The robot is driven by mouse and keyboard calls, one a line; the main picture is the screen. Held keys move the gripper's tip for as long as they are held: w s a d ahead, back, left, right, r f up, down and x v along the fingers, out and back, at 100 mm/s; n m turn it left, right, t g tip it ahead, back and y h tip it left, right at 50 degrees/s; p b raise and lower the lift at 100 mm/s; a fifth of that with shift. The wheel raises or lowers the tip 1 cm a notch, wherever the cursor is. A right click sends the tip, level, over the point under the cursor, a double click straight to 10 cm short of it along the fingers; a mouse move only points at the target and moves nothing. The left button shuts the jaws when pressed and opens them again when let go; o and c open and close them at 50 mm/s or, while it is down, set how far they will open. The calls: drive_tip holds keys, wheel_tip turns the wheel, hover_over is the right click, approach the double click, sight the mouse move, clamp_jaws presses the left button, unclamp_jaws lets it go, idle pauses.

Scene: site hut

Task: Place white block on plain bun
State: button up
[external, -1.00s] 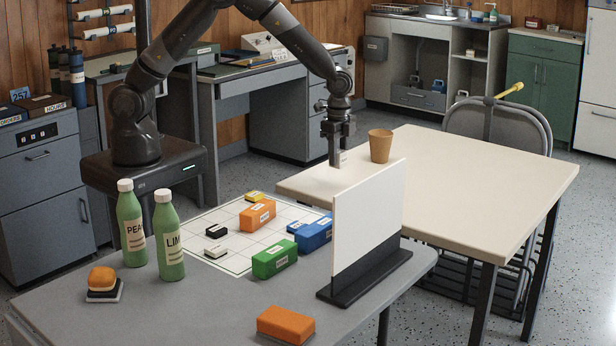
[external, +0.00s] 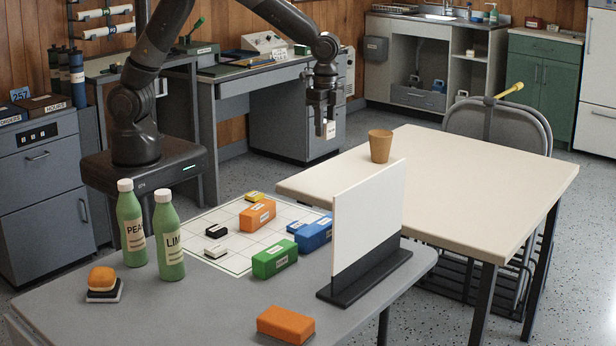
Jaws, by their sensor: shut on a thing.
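My gripper (external: 325,130) hangs in the air, left of the paper cup and above the far left end of the cream table. It is shut on a small white block (external: 330,130), mostly hidden by the fingers. Another small white block (external: 215,250) lies on the white gridded mat (external: 235,262). I cannot tell for sure which thing is the plain bun. An unlabelled-looking orange block (external: 286,324) lies alone at the grey table's front edge. A rounded orange bun-like piece (external: 102,278) tops a small dark and white stack at the left.
Green bottles (external: 168,240) stand left of the mat. Labelled orange (external: 257,214), green (external: 274,258) and blue (external: 314,234) blocks lie on it. An upright white panel (external: 368,220) on a dark foot stands at the right. A cup (external: 380,146) stands on the cream table.

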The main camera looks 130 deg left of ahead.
drive_tip(key=r, duration=0.3)
drive_tip(key=d+r, duration=0.1)
drive_tip(key=r, duration=0.1)
drive_tip(key=shift+w+r, duration=0.15)
drive_tip(key=shift+w, duration=0.1)
drive_tip(key=w+d+m, duration=0.3)
drive_tip(key=d+m, duration=0.1)
drive_tip(key=d, duration=1.5)
drive_tip(key=w+d+m, duration=0.3)
drive_tip(key=d+m, duration=0.2)
drive_tip(key=d, duration=1.4)
drive_tip(key=s+d+m, duration=0.3)
drive_tip(key=s+d, duration=0.5)
drive_tip(key=d, duration=0.4)
drive_tip(key=s+d+m, duration=0.3)
drive_tip(key=s+d, duration=0.4)
drive_tip(key=d, duration=0.4)
drive_tip(key=s+d+m, duration=0.3)
drive_tip(key=s+d, duration=0.5)
drive_tip(key=d, duration=0.4)
hover_over(100, 270)
drive_tip(key=f, duration=1.2)
drive_tip(key=shift+s+d, duration=0.1)
drive_tip(key=shift+s, duration=0.1)
drive_tip(key=shift+w+f, duration=0.1)
drive_tip(key=shift+w, duration=0.15)
drive_tip(key=shift+f, duration=2)
